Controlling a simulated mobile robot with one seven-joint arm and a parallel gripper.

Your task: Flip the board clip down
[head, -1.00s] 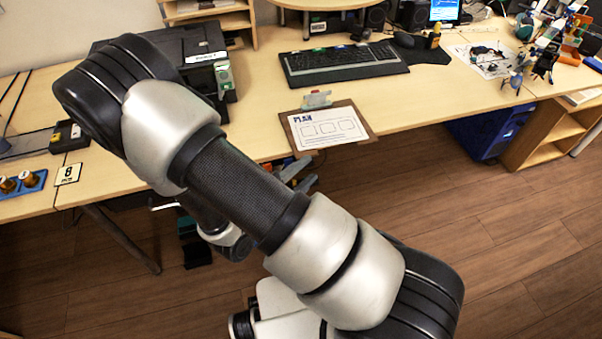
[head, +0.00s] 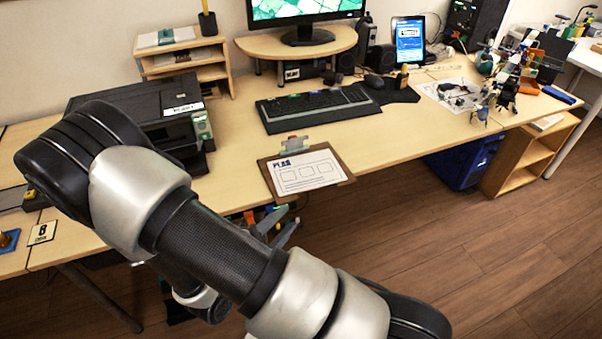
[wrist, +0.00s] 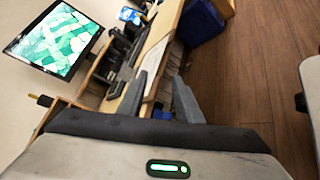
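A brown clipboard (head: 342,178) with a white sheet headed "PLAN" lies at the table's front edge in the head view. Its grey clip (head: 296,144), with a small red patch, sits at the board's back edge and looks raised. My gripper (head: 276,224) is below and in front of the board, under the level of the table edge, with its two fingers apart. In the wrist view my gripper (wrist: 161,100) shows both fingers apart with nothing between them. The white sheet (wrist: 156,64) shows edge-on just beyond the fingertips; I cannot make out the clip there.
A black keyboard (head: 316,107) lies behind the board. A black printer (head: 150,112) stands to the left. A monitor (head: 305,12) stands on a raised shelf behind. A blue bin (head: 462,160) is under the table at right. The table right of the board is clear.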

